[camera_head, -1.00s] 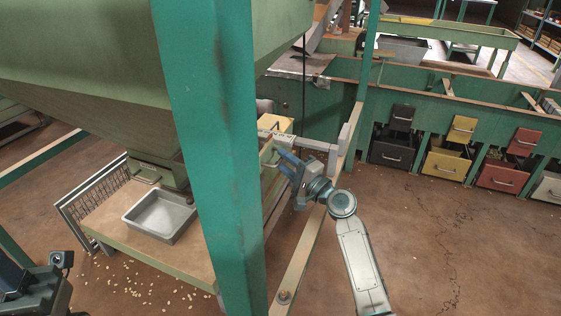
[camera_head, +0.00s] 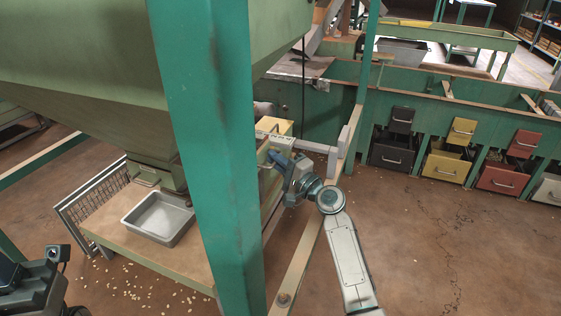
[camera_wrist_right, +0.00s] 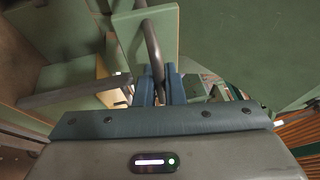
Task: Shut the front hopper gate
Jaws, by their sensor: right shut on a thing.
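My right gripper (camera_head: 280,160) reaches in beside the green post, at a green panel with a handle. In the right wrist view, its blue fingers (camera_wrist_right: 160,88) are shut on a curved metal bar handle (camera_wrist_right: 152,45). The handle stands out from a pale green gate plate (camera_wrist_right: 128,35). In the head view, the post and gripper hide most of this gate. A hopper (camera_head: 90,120) hangs at the left, with another small handled gate (camera_head: 146,180) at its spout. My left gripper's fingers do not show.
A grey metal tray (camera_head: 160,218) sits on the wooden bench under the spout. The green post (camera_head: 210,160) stands close in front. Drawers (camera_head: 446,166) line the right back. Spilled nuts lie on the floor at lower left. The floor at right is clear.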

